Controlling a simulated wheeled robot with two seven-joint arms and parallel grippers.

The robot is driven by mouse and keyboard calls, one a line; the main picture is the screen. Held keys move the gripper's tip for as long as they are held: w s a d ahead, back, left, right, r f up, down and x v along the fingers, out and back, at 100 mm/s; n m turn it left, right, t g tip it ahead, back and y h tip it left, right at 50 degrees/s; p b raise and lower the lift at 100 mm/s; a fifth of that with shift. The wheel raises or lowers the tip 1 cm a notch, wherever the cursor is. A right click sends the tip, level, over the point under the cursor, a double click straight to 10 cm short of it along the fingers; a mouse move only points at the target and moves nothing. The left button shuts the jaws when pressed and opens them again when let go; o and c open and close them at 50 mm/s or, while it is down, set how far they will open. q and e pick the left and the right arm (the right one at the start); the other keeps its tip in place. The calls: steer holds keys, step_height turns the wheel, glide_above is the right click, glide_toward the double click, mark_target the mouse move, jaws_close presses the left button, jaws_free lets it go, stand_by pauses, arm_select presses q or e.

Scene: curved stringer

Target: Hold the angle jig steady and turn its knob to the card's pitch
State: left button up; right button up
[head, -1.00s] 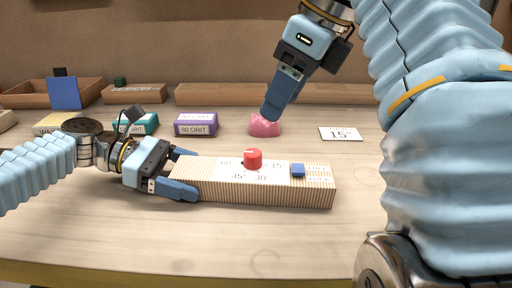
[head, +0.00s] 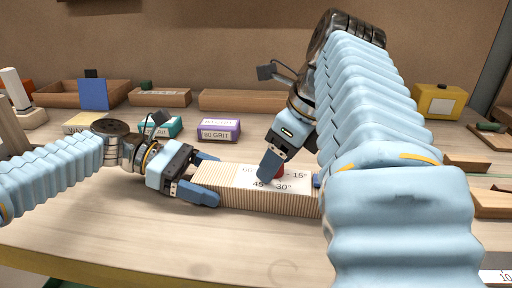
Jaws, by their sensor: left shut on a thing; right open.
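The angle jig (head: 222,180) is a ribbed tan block with a white dial face marked 60, 45°, 30° and 15°. My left gripper (head: 207,177) is shut on its left end. The red knob (head: 280,171) on the dial is partly hidden behind my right gripper (head: 269,172). My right gripper is open, pointing down at the knob; I cannot tell whether it touches it. A blue piece (head: 317,180) at the jig's right end is mostly covered by my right arm. The 15° card on the table is hidden now.
A purple 80 GRIT box (head: 219,130) and a teal box (head: 160,127) stand behind the jig. Wooden trays (head: 240,100) line the back. A yellow box (head: 437,101) stands at the back right. The table front is clear.

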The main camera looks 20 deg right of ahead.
steer(key=c, duration=1)
steer(key=shift+c, duration=0.2)
steer(key=shift+n, duration=0.3)
steer(key=n+g, duration=0.1)
steer(key=n, duration=0.1)
steer(key=n+y, duration=0.1)
steer(key=n, duration=0.2)
steer(key=shift+w+d+n+g+y, duration=0.1)
steer(key=shift+w+n+g+y, duration=0.05)
steer(key=shift+n+g+y, duration=0.2)
steer(key=n+g, duration=0.1)
steer(key=n, duration=0.2)
steer(key=n+g, duration=0.1)
steer(key=n, duration=0.2)
steer(key=shift+w+g+y, duration=0.15)
steer(key=shift+g+y, duration=0.1)
steer(key=o, duration=1)
steer(key=shift+o, duration=0.2)
steer(key=shift+d, duration=0.1)
